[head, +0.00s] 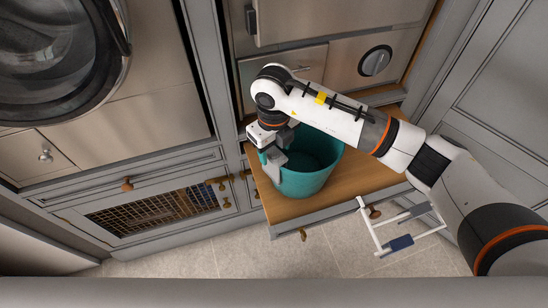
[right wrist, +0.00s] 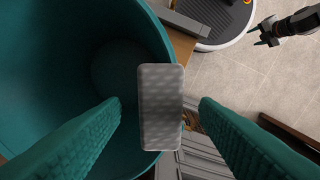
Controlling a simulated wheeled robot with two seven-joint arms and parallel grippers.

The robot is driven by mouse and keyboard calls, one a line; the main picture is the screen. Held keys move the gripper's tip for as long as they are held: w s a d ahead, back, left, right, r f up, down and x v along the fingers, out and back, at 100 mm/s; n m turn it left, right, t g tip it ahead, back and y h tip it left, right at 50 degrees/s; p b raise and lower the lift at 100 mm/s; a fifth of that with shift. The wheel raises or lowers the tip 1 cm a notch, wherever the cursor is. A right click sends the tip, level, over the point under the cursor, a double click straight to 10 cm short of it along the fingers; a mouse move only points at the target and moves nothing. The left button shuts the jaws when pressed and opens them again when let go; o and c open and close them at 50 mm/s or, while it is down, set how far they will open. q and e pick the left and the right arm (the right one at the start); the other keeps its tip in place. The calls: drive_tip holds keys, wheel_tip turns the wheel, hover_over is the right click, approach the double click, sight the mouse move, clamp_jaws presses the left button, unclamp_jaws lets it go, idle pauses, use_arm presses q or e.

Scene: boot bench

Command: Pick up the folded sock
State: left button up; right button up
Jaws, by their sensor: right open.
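A pale grey, knit-textured folded bundle, which looks like the folded sock (right wrist: 160,108), shows in the right wrist view. It lies across the line of the teal bucket's rim, between my right gripper's two teal finger pads, with a gap on each side. I cannot tell whether it rests on the rim. My right gripper (head: 270,157) is open at the left rim of the bucket (head: 308,180) in the head view; the sock is not clear there. My left gripper (right wrist: 266,34) shows small at the top right of the right wrist view, its jaws unclear.
The bucket stands on a wooden bench top (head: 376,180) between grey cabinets. A white rack (head: 370,228) with a dark blue piece (head: 400,243) is right of the bench's front edge. A washing machine (head: 55,60) is at the left. The tiled floor (head: 240,262) in front is clear.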

drive_tip(key=shift+f, duration=1.3)
drive_tip(key=c, duration=1)
use_arm(q)
drive_tip(key=shift+w+r, duration=0.1)
drive_tip(key=shift+r, duration=0.35)
use_arm(e)
drive_tip(key=shift+r, duration=0.1)
wheel_tip(320, 180, up, 9)
drive_tip(key=shift+r+b, duration=0.1)
drive_tip(key=shift+b, duration=1)
drive_tip(key=shift+r, duration=0.35)
use_arm(q)
wheel_tip(320, 180, down, 2)
drive_tip(key=shift+f, duration=0.2)
